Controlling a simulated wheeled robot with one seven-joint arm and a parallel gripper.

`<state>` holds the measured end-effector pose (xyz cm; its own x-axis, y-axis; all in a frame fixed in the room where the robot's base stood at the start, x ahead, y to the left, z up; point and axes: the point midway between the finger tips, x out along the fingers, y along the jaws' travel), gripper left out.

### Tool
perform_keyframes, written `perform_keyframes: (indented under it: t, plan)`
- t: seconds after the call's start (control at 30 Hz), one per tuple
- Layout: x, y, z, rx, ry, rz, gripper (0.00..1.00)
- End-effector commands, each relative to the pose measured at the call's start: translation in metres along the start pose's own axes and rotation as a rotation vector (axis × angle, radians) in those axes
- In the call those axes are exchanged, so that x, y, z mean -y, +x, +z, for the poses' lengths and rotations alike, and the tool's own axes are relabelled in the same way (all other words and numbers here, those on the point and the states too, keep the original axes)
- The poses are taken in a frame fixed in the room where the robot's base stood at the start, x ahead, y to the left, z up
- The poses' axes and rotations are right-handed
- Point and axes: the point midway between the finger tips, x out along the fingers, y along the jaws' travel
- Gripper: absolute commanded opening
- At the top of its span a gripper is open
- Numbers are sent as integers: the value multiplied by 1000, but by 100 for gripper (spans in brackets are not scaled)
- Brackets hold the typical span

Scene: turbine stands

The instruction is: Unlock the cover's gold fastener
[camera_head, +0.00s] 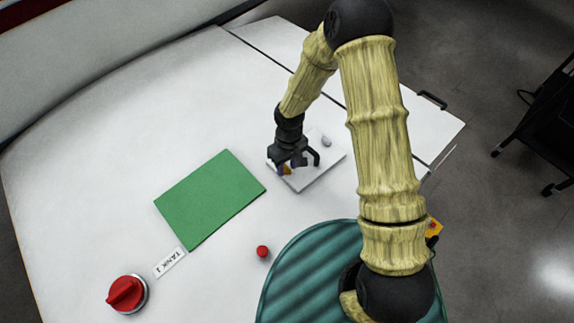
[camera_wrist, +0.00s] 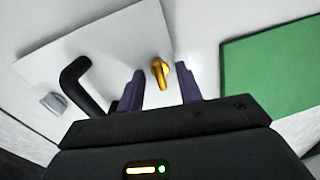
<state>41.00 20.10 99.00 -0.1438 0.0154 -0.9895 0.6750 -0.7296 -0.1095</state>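The cover is a pale square plate (camera_head: 320,172) on the white surface, right of the green panel in the head view. The plate (camera_wrist: 95,50) also shows in the wrist view, with a black bent handle (camera_wrist: 76,80) on it. The gold fastener (camera_wrist: 160,73) is a small elongated piece near the plate's edge. My gripper (camera_wrist: 160,85) is open, with one dark purple finger on each side of the fastener and a visible gap to each. In the head view my gripper (camera_head: 288,165) is over the plate and partly hides the fastener.
A green panel (camera_head: 210,198) lies left of the plate. A red knob (camera_head: 126,293), a "TANK 1" label (camera_head: 170,261) and a small red button (camera_head: 262,251) are toward the front. A grey knob (camera_head: 326,141) sits on the plate's far part. The back left surface is clear.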

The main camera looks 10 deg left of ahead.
Motion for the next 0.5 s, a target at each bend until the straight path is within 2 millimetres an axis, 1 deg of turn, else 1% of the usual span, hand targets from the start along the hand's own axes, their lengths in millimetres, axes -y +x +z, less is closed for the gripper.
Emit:
perform_keyframes:
  t: [0.3, 0.5]
  plan:
    - [0, -1, 0, 0, 1, 0, 41]
    - [0, -13, 0, -1, 2, 0, 41]
